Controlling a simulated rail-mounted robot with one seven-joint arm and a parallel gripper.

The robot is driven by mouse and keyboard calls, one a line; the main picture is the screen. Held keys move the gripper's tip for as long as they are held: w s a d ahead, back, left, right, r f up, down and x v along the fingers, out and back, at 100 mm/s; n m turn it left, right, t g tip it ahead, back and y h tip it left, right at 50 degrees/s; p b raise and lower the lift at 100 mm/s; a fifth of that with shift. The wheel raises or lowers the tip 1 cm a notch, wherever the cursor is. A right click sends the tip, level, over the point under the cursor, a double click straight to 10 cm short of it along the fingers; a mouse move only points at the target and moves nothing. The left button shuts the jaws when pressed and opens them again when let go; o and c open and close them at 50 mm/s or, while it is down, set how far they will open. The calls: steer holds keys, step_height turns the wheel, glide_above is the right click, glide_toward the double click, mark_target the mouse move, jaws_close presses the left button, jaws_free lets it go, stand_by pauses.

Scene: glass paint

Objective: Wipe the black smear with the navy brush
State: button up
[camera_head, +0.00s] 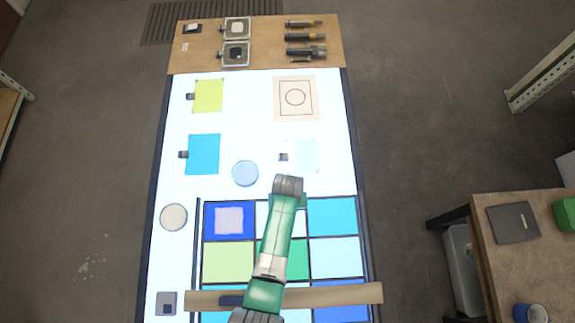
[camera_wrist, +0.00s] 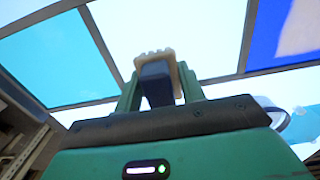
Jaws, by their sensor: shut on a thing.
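My gripper (camera_wrist: 160,90) is shut on the navy brush (camera_wrist: 154,82) in the wrist view. The brush has a dark body and a cream, ridged bristle end that points away from me. Behind it is the pale middle pane (camera_wrist: 165,30), and I cannot tell whether the bristles touch it. In the head view my arm covers much of the middle column of panes, and the gripper and brush are hidden beneath it. I can make out no black smear in either view.
The glass panel has a turquoise pane (camera_head: 332,215) and a blue pane (camera_head: 205,222) with a lavender patch. A wooden bar (camera_head: 345,293) crosses its front. A round blue dish (camera_head: 245,173) stands just behind the panel.

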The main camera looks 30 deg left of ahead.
steer(key=shift+w+a+f+b, duration=0.15)
steer(key=shift+w+a+b, duration=0.2)
steer(key=shift+w+b, duration=0.25)
steer(key=r, duration=0.1)
steer(key=r+p, duration=0.2)
steer(key=shift+w+a+r, duration=0.1)
steer(key=shift+w+r, duration=0.05)
steer(key=shift+w, duration=0.1)
step_height(320, 180, up, 5)
steer(key=p, duration=0.5)
steer(key=shift+r+p, duration=0.1)
steer(key=shift+p, duration=0.2)
steer(key=shift+w+r, duration=0.25)
steer(key=w+d+r+m, duration=0.2)
steer(key=w+d+r, duration=0.15)
steer(key=r, duration=0.45)
steer(key=w+d+r+m, duration=0.2)
steer(key=w+d+r, duration=0.1)
steer(key=d+r, duration=0.3)
steer(key=w+d+r+m, duration=0.2)
steer(key=w+d+r, duration=0.1)
steer(key=r, duration=0.6)
steer(key=s+r+p, duration=0.8)
steer(key=r+p, duration=0.5)
steer(key=p, duration=0.4)
steer(key=shift+s+a+r+p, duration=0.25)
steer(key=shift+s+r+p, duration=0.05)
steer(key=shift+p, duration=0.1)
